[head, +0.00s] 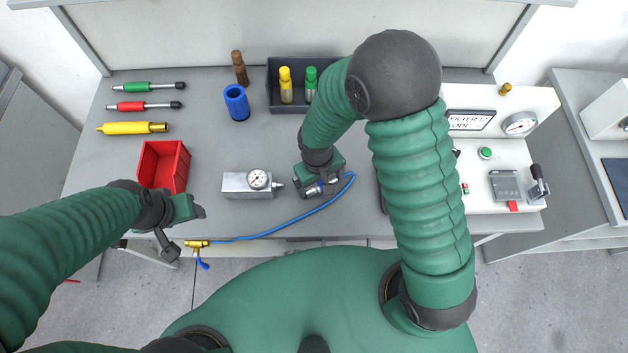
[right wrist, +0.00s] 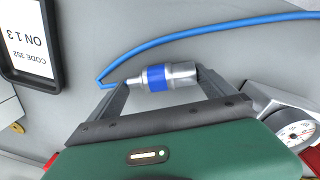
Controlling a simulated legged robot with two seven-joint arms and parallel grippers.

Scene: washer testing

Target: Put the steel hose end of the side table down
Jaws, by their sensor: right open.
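The steel hose end (right wrist: 181,75) has a blue band and lies between the two fingers of my right gripper (right wrist: 155,82). The blue hose (right wrist: 215,28) runs from its left end and curves back. In the head view the hose end (head: 316,190) lies at the grey side table (head: 210,205), partly hidden by my right gripper (head: 322,184). My right gripper is open around it, low over the table top. Whether the hose end rests fully on the table is hard to tell. My left gripper (head: 186,228) is open and empty by the table's front edge.
A steel block with a gauge (head: 247,185) stands just left of the right gripper. A red bin (head: 163,165) is near my left gripper. A yellow valve (head: 196,244) hangs at the front edge on the hose. A dark tray (head: 284,106) and white test panel (head: 530,97) stand farther off.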

